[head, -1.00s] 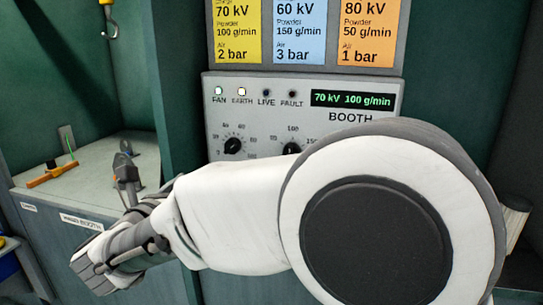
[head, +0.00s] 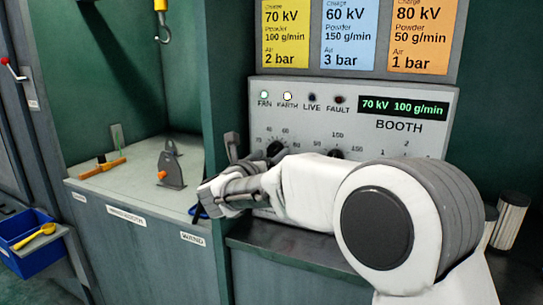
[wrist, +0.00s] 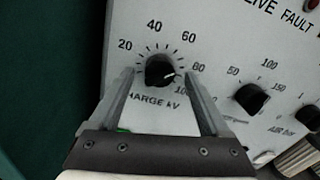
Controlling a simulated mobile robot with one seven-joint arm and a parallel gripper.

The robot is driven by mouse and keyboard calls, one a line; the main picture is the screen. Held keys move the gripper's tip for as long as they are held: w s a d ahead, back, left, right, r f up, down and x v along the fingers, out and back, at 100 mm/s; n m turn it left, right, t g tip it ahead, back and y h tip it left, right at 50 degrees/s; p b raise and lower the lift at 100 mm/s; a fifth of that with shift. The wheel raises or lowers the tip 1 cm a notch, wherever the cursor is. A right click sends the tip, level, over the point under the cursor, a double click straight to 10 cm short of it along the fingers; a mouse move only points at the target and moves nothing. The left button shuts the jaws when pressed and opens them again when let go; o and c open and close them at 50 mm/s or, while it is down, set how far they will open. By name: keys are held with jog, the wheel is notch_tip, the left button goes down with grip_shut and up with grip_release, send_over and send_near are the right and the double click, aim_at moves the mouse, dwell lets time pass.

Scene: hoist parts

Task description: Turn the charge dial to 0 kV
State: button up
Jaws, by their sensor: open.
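In the head view my gripper (head: 234,148) is at the panel's left edge. The display (head: 403,107) reads 70 kV 100 g/min.
A second dial (wrist: 251,97) and another knob stand right of the charge dial. Coloured cards (head: 348,36) hang above the panel (head: 300,88). A grey bench (head: 135,165) at left holds an orange-handled tool (head: 103,167) and a grey stand (head: 171,165). A ledge runs below the panel.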

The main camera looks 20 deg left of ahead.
jog(key=shift+w, duration=0.55)
grip_shut()
